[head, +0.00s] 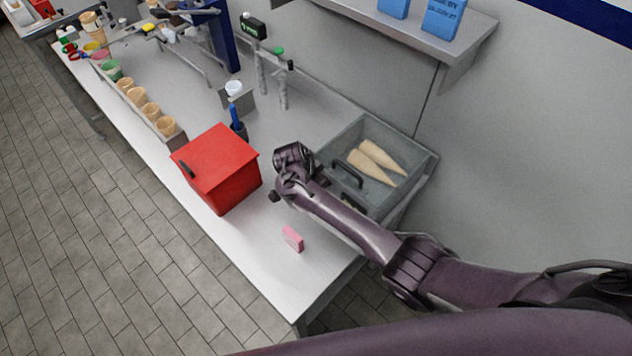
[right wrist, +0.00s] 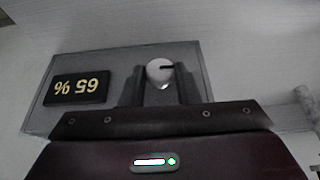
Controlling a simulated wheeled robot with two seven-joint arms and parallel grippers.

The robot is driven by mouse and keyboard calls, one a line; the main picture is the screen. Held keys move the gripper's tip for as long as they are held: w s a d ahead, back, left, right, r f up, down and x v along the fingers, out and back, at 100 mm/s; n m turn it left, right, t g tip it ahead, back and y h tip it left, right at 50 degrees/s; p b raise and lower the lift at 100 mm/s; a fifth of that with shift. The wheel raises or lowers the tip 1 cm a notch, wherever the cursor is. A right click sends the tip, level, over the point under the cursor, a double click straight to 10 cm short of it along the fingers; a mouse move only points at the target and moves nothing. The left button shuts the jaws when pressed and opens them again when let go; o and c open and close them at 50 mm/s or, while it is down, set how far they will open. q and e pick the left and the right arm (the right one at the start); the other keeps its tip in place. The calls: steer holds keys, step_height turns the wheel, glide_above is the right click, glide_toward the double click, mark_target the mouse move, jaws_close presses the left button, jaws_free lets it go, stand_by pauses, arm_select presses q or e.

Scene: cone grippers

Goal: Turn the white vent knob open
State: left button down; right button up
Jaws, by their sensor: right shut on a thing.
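The white vent knob (right wrist: 159,71) shows in the right wrist view as a round knob with a dark mark pointing right. It is on a grey panel (right wrist: 120,65) beside a black display reading "65 %" (right wrist: 78,88), upside down in this view. My right gripper (right wrist: 161,82) is shut on the knob, with one dark finger on each side. In the head view my right gripper (head: 291,155) is beyond the red box's right edge, and I cannot make out the knob between its fingers. My left gripper is not in view.
A red box (head: 217,165) stands left of my right gripper. A grey bin (head: 417,154) holding pale cones (head: 376,165) is to its right. A pink block (head: 292,238) lies on the white table (head: 265,262). Several cones in holders (head: 138,97) line the table's left edge.

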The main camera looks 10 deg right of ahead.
steer(key=shift+f, duration=0.1)
stand_by(0.3)
steer(key=o, duration=0.9)
steer(key=shift+o, duration=0.2)
steer(key=v, duration=0.7)
steer(key=shift+a+r, duration=0.15)
steer(key=shift+r, duration=0.25)
